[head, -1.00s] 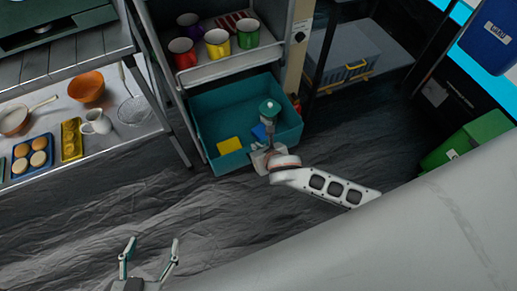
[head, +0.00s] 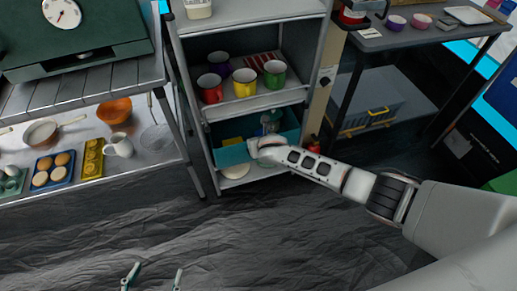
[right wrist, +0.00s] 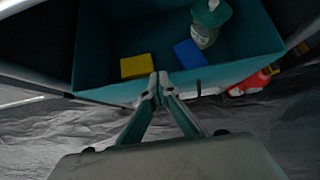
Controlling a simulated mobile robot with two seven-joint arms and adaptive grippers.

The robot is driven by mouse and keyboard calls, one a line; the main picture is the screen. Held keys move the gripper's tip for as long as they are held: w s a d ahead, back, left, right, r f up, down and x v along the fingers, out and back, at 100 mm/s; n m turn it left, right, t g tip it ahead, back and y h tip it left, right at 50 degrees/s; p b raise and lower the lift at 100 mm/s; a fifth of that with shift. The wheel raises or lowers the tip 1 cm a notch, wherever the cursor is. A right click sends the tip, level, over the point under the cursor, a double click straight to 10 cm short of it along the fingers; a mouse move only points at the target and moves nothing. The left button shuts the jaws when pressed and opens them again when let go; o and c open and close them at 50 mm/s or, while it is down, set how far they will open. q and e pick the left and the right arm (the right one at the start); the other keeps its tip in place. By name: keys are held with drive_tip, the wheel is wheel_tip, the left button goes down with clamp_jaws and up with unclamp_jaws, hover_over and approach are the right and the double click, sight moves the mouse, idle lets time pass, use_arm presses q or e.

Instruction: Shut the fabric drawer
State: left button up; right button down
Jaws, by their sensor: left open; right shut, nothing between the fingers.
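The teal fabric drawer (head: 232,155) sits in the lower bay of the grey shelf unit, with its front part sticking out a little. In the right wrist view, the drawer (right wrist: 110,93) holds a yellow sponge (right wrist: 135,67), a blue sponge (right wrist: 190,54) and a bottle with a teal top (right wrist: 210,14). My right gripper (right wrist: 159,86) is shut and empty, its fingertips at the drawer's front wall; I cannot tell if they press on it. In the head view my right wrist hides part of the front. My left gripper (head: 152,277) is open and empty, low over the floor.
The shelf unit (head: 250,108) holds several coloured mugs above the drawer. A counter (head: 90,85) with bowls and trays on its lower shelf stands at left. A grey box (head: 372,100) is under the table at right. The dark floor in front is clear.

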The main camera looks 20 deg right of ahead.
drive_tip(key=shift+w+f, duration=0.25)
drive_tip(key=shift+w, duration=0.6)
drive_tip(key=shift+r, duration=0.1)
